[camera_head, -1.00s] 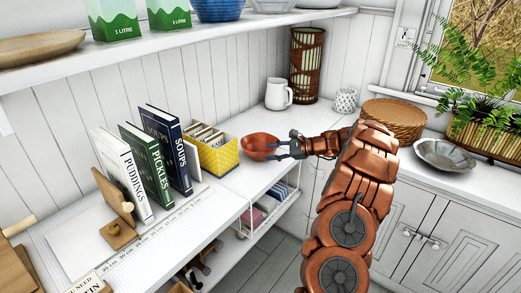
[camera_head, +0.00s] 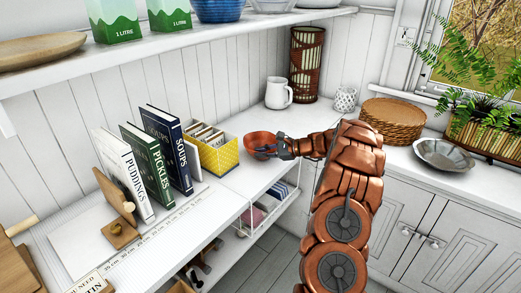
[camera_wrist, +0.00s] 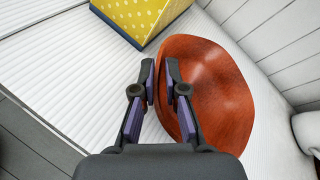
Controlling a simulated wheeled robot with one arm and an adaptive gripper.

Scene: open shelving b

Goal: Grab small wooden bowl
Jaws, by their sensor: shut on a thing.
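The small wooden bowl (camera_head: 258,142) is reddish brown and sits at the counter's front edge area, right of the yellow box. It also shows in the wrist view (camera_wrist: 215,85), filling the right of the picture. My gripper (camera_head: 272,149) reaches it from the right. In the wrist view my gripper (camera_wrist: 166,90) has its two dark fingers with purple pads close together on the bowl's near rim, one finger inside the bowl and one outside. The gripper is shut on the rim. I cannot tell whether the bowl touches the counter.
A yellow dotted box (camera_head: 218,155) with cards stands close left of the bowl. A white jug (camera_head: 278,93) stands behind it. Cookbooks (camera_head: 150,165) stand at left. A wicker basket (camera_head: 392,119) and a metal bowl (camera_head: 444,154) are at right. A shelf (camera_head: 180,43) runs above.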

